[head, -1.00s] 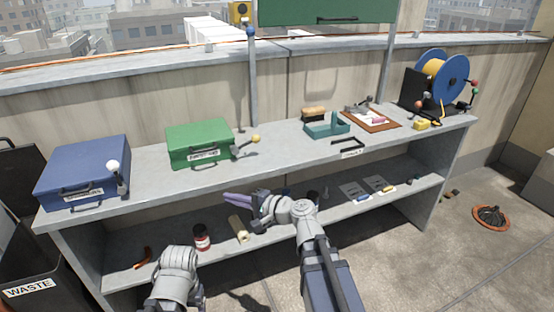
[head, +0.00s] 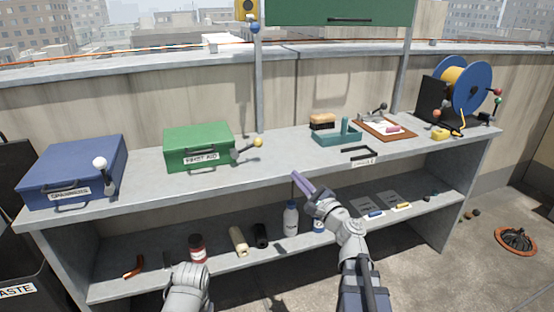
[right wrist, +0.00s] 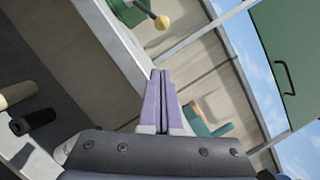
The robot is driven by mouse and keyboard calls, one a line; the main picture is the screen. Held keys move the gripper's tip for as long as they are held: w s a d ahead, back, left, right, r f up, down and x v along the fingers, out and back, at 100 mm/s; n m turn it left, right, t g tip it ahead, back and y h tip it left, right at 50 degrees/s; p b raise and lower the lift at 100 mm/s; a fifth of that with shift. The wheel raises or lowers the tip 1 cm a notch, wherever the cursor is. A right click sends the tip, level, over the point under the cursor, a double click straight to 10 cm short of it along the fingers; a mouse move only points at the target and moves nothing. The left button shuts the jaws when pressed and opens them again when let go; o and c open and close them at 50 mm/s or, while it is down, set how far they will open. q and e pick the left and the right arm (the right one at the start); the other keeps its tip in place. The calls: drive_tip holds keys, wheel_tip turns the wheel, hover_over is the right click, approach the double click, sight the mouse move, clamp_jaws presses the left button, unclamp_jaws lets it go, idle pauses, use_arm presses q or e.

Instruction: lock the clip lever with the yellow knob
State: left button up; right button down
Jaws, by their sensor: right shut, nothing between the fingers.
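The clip lever with the yellow knob (head: 258,143) juts out to the right from the front right corner of the green first aid box (head: 190,160) on the bench top. In the right wrist view the knob (right wrist: 162,22) shows at the top, beyond the fingertips and apart from them. My right gripper (head: 298,177) is shut and empty, its purple fingers at the bench's front edge, right of and nearer than the knob. In the right wrist view its fingers (right wrist: 161,75) lie together. My left arm shows at the bottom, but its fingers are out of view.
A blue box (head: 80,155) with a white-knobbed lever (head: 101,163) stands at left. A teal tray (head: 335,139), a clipboard (head: 388,129) and a cable reel (head: 470,85) are at right. Bottles and cans are on the lower shelf. Bench top between green box and tray is clear.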

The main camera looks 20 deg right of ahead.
sight(281, 168)
drive_tip(key=p+x, duration=0.1)
drive_tip(key=x, duration=0.8)
drive_tip(key=shift+w+r+p, duration=0.1)
drive_tip(key=shift+w+p, duration=0.2)
drive_tip(key=shift+p, duration=0.1)
drive_tip(key=shift+w+a+r+p, duration=0.4)
drive_tip(key=shift+a+r+p, duration=0.05)
drive_tip(key=shift+a, duration=0.15)
drive_tip(key=shift+w+a+r+p, duration=0.35)
drive_tip(key=shift+a+r+p, duration=0.1)
drive_tip(key=shift+a, duration=0.1)
drive_tip(key=shift+w+a+r, duration=0.15)
drive_tip(key=shift+w+a, duration=0.05)
drive_tip(key=shift+a, duration=0.2)
drive_tip(key=shift+r+p, duration=0.1)
drive_tip(key=shift+p, duration=0.2)
